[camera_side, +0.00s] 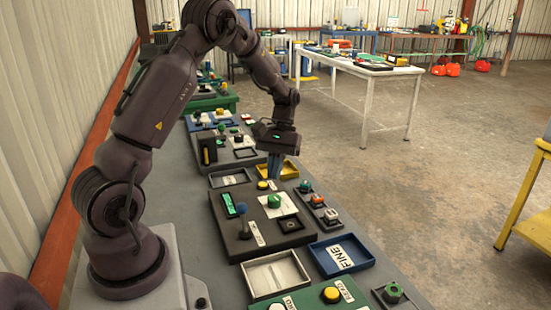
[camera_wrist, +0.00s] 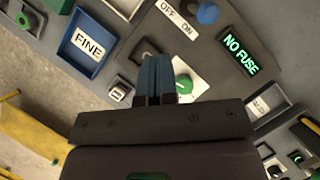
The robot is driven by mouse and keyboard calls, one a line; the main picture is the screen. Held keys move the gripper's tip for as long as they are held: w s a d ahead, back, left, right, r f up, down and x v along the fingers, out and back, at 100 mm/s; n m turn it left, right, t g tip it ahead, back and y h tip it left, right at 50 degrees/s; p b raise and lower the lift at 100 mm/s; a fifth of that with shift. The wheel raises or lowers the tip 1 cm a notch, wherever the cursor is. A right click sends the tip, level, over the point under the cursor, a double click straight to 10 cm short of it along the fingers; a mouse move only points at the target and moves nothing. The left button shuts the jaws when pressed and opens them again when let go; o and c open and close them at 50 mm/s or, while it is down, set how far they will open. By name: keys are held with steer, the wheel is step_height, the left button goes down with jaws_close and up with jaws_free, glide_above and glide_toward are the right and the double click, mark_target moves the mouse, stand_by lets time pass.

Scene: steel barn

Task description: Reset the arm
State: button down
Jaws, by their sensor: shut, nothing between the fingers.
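My gripper (camera_side: 274,176) points down over the bench, near the yellow tray and behind the green knob in the side view. Its blue fingers are together with nothing between them. In the wrist view my gripper (camera_wrist: 155,62) partly covers the dark panel (camera_wrist: 220,55), beside the green knob (camera_wrist: 184,84) on its white plate. The green knob also shows in the side view (camera_side: 274,201). A blue-tipped lever (camera_wrist: 207,13) stands by an OFF/ON label, and a lit green NO FUSE display (camera_wrist: 240,54) is to its right. Whether the fingers touch anything is unclear.
A blue tray (camera_side: 367,262) marked FINE and a cream tray (camera_side: 252,277) lie nearer the camera. A yellow tray (camera_side: 290,170) and a small module with a red button (camera_side: 331,215) sit around the panel.

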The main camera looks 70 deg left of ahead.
steer(key=s+d+r+m+t+y, duration=0.2)
steer(key=s+d+r+m+t, duration=0.2)
steer(key=d+r, duration=0.5)
steer(key=s+d+r+m+t+y, duration=0.2)
steer(key=s+d+r+m+t, duration=0.3)
steer(key=s+d+r, duration=0.3)
steer(key=shift+s+d+r+m, duration=0.15)
steer(key=shift+d+r+m, duration=0.35)
steer(key=shift+d, duration=0.45)
